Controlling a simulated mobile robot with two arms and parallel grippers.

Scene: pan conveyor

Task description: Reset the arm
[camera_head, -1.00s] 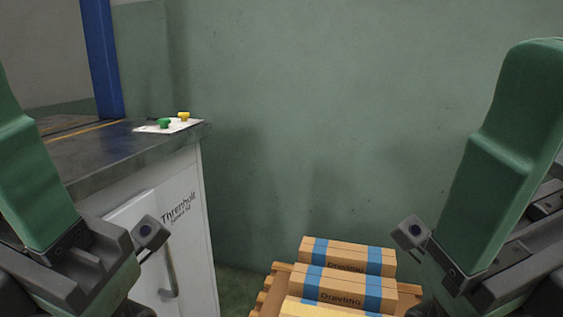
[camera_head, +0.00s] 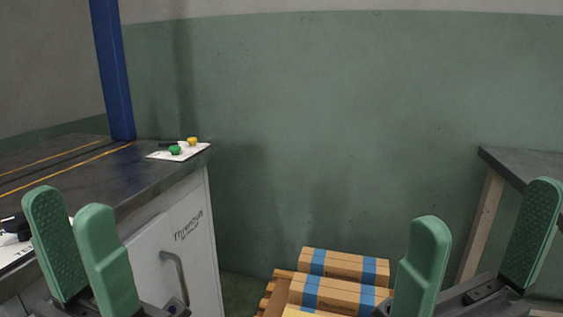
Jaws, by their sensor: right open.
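My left gripper (camera_head: 68,199) is at the lower left, in front of the dark-topped counter (camera_head: 130,165). Its two green fingers point up and stand apart with nothing between them. My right gripper (camera_head: 488,201) is at the lower right. Its green fingers are spread wide and empty, with the wall and a table behind them. Both grippers are held up in front of me. The lower parts of both arms are cut off by the bottom edge.
Brown boxes with blue bands (camera_head: 345,266) are stacked on a wooden pallet (camera_head: 268,297) at bottom centre. A white card (camera_head: 163,156) with green and yellow items lies on the counter. A dark-topped table (camera_head: 508,167) stands at right. A blue post (camera_head: 113,75) rises at left.

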